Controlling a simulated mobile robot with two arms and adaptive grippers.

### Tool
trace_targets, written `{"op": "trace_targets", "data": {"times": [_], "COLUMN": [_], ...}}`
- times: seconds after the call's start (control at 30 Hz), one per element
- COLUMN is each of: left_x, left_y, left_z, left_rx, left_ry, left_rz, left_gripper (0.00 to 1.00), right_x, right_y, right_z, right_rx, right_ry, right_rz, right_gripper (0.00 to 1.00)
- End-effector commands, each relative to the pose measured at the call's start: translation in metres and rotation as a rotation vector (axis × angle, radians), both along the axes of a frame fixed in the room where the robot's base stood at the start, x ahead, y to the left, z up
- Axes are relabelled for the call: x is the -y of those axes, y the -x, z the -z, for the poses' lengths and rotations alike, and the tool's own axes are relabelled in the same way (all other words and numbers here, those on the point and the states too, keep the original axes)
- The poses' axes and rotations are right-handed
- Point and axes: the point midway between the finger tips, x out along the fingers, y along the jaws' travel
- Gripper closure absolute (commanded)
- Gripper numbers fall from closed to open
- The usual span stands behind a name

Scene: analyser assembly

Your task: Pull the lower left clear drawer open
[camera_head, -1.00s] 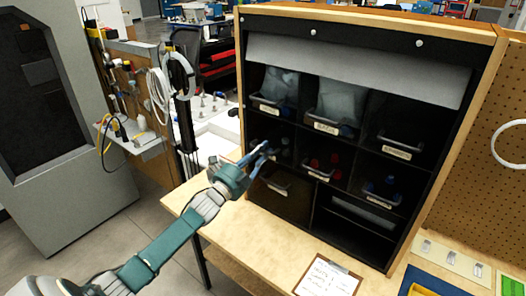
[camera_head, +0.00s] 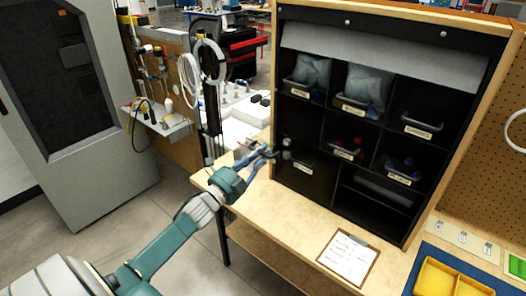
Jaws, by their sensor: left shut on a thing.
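The shelf cabinet (camera_head: 483,140) stands on the wooden bench, with clear drawers in dark compartments. My left gripper (camera_head: 268,153) is shut at the front of the lower left clear drawer, left of the cabinet's opening. The drawer's clear walls are hard to make out, and my fingers hide its handle. Small grey contents (camera_head: 287,150) show just past the fingertips, toward the front of the middle row's left compartment. My right gripper is not in view.
Labelled drawers with bags (camera_head: 311,72) fill part of the top row. A clipboard (camera_head: 348,257) lies on the bench (camera_head: 275,222). A yellow tray (camera_head: 445,282) is at lower right. The bench's left front is clear.

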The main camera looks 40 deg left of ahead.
Motion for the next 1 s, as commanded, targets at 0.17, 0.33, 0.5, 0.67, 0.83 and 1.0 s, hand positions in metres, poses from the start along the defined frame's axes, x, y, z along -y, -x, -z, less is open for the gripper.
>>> {"op": "trace_targets", "data": {"times": [0.17, 0.33, 0.5, 0.67, 0.83, 1.0], "left_x": [0.000, 0.000, 0.000, 0.000, 0.000, -0.002], "left_y": [0.001, 0.001, 0.001, 0.001, 0.006, 0.032], "left_z": [-0.001, -0.001, -0.001, -0.001, 0.001, 0.008], "left_rx": [0.002, 0.002, 0.002, 0.002, 0.001, -0.003], "left_ry": [0.000, 0.000, 0.000, 0.000, 0.001, 0.002], "left_rz": [0.000, 0.000, 0.001, 0.000, 0.001, 0.001], "left_gripper": [1.00, 1.00, 0.67, 0.67, 0.67, 0.67], "right_x": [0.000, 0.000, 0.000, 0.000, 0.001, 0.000], "right_y": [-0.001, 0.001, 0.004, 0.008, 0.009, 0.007], "right_z": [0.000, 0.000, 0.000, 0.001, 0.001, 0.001], "right_rx": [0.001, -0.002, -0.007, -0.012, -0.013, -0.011], "right_ry": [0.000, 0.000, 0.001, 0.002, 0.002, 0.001], "right_rz": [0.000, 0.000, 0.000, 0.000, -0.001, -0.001], "right_gripper": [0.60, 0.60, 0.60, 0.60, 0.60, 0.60]}}
